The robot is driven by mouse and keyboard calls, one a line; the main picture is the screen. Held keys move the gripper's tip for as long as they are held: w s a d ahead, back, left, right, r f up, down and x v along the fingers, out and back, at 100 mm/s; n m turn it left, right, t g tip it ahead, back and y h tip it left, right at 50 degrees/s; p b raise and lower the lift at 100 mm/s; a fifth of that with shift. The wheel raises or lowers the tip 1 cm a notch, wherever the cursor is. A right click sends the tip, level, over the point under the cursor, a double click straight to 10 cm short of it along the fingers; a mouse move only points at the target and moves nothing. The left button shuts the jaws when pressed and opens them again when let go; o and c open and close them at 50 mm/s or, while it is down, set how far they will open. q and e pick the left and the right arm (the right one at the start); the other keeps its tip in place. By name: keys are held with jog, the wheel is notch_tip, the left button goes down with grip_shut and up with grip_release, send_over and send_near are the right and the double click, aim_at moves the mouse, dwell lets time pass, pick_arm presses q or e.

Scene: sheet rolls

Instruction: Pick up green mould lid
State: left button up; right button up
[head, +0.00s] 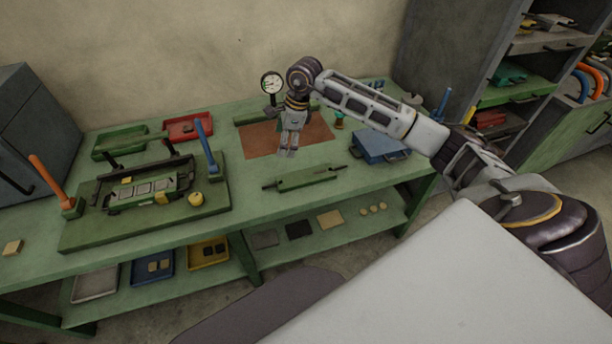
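A green flat bar with dark end handles (308,178), which looks like the mould lid, lies near the front edge of the green workbench (240,200). My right gripper (287,153) points down over the reddish-brown mat (262,142), behind and a little left of the bar, apart from it. Its fingers are too small to tell whether they are open or shut. Another green piece (250,117) lies behind the mat, partly hidden by my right arm. My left gripper is not in view.
A green press board (75,238) with orange and blue levers stands at left. Green (115,145) and red (188,127) trays lie behind it. A dial gauge (271,82) stands behind my gripper; a blue box (380,146) is at right. Lower-shelf trays and shelving at right.

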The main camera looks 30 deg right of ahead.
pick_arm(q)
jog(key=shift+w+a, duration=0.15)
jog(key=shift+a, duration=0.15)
pick_arm(e)
jog(key=s+d+n+g+h, duration=0.2)
jog(key=s+d, duration=0.2)
jog(key=shift+d+f, duration=0.25)
jog(key=shift+f, duration=0.15)
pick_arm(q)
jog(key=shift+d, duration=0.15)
pick_arm(e)
jog(key=shift+s, duration=0.1)
send_over(305, 176)
notch_tip(305, 176, down, 7)
jog(key=shift+r, duration=0.1)
jog(key=shift+f+p, duration=0.3)
jog(key=shift+f, duration=0.6)
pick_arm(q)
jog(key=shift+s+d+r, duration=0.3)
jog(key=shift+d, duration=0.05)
